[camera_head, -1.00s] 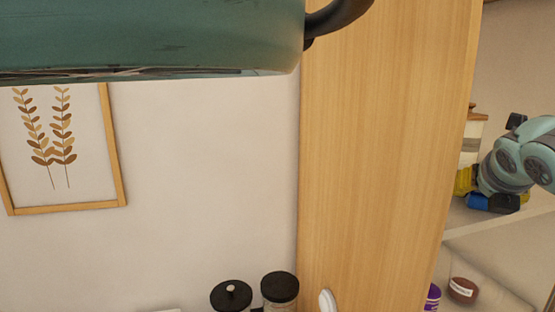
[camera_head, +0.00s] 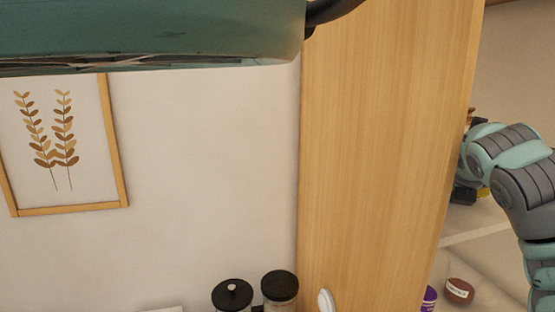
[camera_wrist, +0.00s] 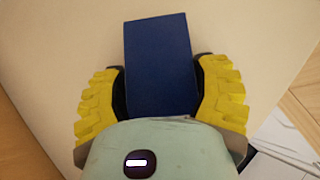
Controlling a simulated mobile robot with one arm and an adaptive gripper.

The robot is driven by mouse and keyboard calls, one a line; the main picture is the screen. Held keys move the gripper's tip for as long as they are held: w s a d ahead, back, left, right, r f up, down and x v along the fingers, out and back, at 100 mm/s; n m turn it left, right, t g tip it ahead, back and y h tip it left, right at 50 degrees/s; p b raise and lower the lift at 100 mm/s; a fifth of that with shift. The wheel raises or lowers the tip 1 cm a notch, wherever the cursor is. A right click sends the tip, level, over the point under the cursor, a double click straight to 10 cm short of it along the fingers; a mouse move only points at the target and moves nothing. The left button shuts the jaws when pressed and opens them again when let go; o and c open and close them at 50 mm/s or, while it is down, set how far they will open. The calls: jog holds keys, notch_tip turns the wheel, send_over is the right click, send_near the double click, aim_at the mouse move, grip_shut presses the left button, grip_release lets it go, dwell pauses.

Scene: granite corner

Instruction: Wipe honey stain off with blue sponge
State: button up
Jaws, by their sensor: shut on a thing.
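In the wrist view my gripper (camera_wrist: 160,92) has its yellow ridged fingers on both sides of the blue sponge (camera_wrist: 160,60), shut on it. The sponge stands out beyond the fingers in front of a plain pale surface. In the head view my arm reaches in from the right edge, and a bit of my gripper (camera_head: 472,192) shows by the shelf, mostly hidden by the arm links. The sponge is hidden there. I see no honey stain in either view.
A tall wooden panel (camera_head: 380,150) stands left of the shelf (camera_head: 470,236). A purple container (camera_head: 429,297) and a reddish-brown jar (camera_head: 459,290) are below. Black-lidded jars (camera_head: 280,285) stand at bottom centre. A teal object (camera_head: 150,35) fills the upper left.

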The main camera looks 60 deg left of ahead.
aim_at(473, 208)
jog(key=shift+s+a, duration=0.1)
jog(key=shift+s+d+p, duration=0.2)
jog(key=shift+s+d, duration=0.05)
jog(key=shift+d, duration=0.5)
jog(key=shift+s+d+p, duration=0.15)
jog(key=shift+s+d, duration=0.05)
jog(key=shift+d, duration=0.6)
jog(key=shift+s+d+p, duration=0.2)
jog(key=shift+s+d, duration=0.05)
jog(key=shift+d, duration=0.5)
jog(key=shift+s+d+f, duration=0.1)
jog(key=shift+s+d, duration=0.15)
jog(key=shift+d, duration=0.3)
jog(key=shift+s+d, duration=0.2)
jog(key=shift+d, duration=0.35)
jog(key=shift+r+p, duration=0.55)
jog(key=shift+r, duration=1)
jog(key=shift+a, duration=0.1)
